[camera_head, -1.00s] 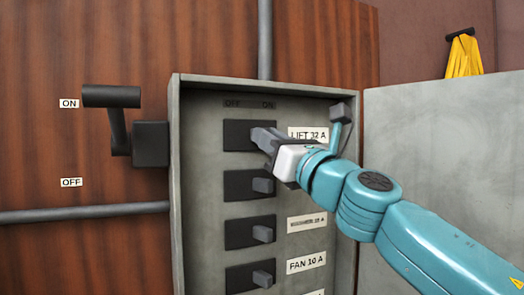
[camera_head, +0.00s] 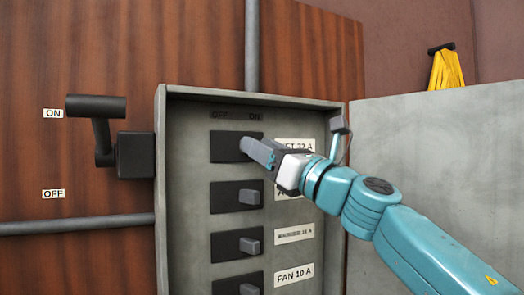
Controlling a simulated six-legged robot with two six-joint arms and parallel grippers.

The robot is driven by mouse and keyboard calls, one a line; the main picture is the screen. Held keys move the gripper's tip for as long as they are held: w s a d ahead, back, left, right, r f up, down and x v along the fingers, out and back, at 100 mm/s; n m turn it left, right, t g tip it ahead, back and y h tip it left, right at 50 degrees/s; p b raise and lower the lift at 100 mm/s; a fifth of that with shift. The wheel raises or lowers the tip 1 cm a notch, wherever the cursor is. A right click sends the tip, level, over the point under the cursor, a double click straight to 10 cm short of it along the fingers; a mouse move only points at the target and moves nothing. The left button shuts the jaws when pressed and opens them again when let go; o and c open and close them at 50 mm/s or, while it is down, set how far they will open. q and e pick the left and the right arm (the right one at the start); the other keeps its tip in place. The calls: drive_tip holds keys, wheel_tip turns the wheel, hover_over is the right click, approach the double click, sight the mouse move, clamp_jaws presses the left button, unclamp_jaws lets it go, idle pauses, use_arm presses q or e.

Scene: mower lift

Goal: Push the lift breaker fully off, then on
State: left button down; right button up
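The lift breaker (camera_head: 224,147) is the top dark plate in the open grey panel, under the OFF and ON markings. Its toggle is hidden behind my fingers, so I cannot tell its position. My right gripper (camera_head: 258,151) reaches in from the right, its grey fingers together in front of the right half of that plate. Whether the fingertips touch the toggle is not clear. The fingers and wrist cover part of the LIFT 32 A label (camera_head: 296,145). My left gripper is not in view.
Several other breakers, including one just below (camera_head: 248,197), have toggles to the right. A dark lever switch (camera_head: 96,106) is up beside ON, left of the panel. The open panel door (camera_head: 430,150) stands right, behind my arm. Yellow straps (camera_head: 446,70) hang on a hook.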

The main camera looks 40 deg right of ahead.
drive_tip(key=shift+f, duration=0.1)
drive_tip(key=b+v, duration=0.7)
drive_tip(key=v, duration=0.9)
drive_tip(key=shift+s, duration=0.2)
drive_tip(key=shift+d, duration=0.1)
